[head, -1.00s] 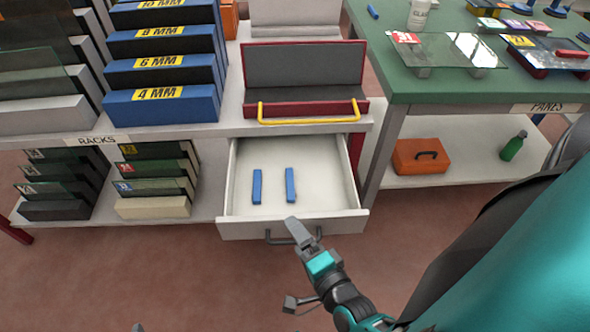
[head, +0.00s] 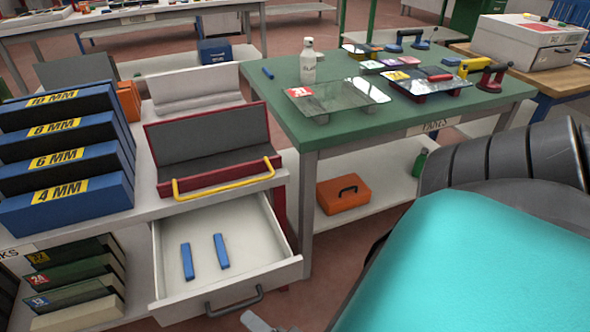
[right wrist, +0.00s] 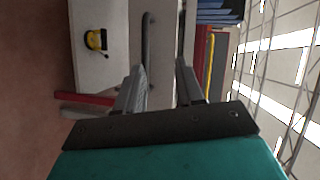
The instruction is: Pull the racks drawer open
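The racks drawer (head: 215,240) stands pulled out under the bench in the head view, its white inside showing two blue bars (head: 187,261). Its grey handle (head: 235,302) is on the front panel. In the head view only a grey finger part shows at the bottom edge, just in front of the drawer. My left gripper is not in view.
A red tray with a yellow handle (head: 226,179) sits on the bench above the drawer. Blue racks (head: 68,190) stand to its left. A green table (head: 300,122) with glass panes is at right, an orange case (head: 343,195) on its lower shelf. My right arm covers the lower right.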

